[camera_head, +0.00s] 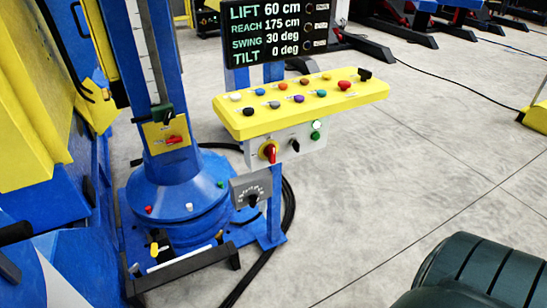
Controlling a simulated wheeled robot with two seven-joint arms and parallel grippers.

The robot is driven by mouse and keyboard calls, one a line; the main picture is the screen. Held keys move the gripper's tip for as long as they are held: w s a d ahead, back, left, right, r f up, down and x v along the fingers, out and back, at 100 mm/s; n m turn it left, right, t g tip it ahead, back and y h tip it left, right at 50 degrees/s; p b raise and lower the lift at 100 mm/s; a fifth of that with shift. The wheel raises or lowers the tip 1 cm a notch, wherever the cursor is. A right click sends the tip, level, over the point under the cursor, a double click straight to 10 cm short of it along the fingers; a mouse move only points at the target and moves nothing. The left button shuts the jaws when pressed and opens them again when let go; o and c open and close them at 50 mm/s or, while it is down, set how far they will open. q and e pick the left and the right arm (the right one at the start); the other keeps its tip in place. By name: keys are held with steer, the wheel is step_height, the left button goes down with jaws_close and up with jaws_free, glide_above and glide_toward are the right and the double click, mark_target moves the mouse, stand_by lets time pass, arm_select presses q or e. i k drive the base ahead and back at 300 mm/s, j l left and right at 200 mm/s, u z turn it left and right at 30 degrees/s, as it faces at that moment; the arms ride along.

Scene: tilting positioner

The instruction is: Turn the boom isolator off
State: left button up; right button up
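A red handle (174,139) sits on a yellow plate (155,130) on the blue column; it lies roughly level. A second red handle (272,152), on a yellow disc, is on the grey box under the yellow button panel (228,120); it stands roughly upright. No label that I can read tells which of the two is the boom isolator. Neither of my grippers shows in the head view, and nothing touches either handle.
A display (275,28) reads lift 60, reach 175, swing 30, tilt 0. The panel carries several coloured buttons. A grey dial plate (250,188) stands lower down. Black cable lies on the floor (385,165), which is open to the right. A dark green ribbed object (485,268) fills the lower right.

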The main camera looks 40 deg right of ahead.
mark_target(269, 152)
steer(key=l+u, duration=0.35)
steer(key=l, duration=3.95)
steer(key=k, duration=0.1)
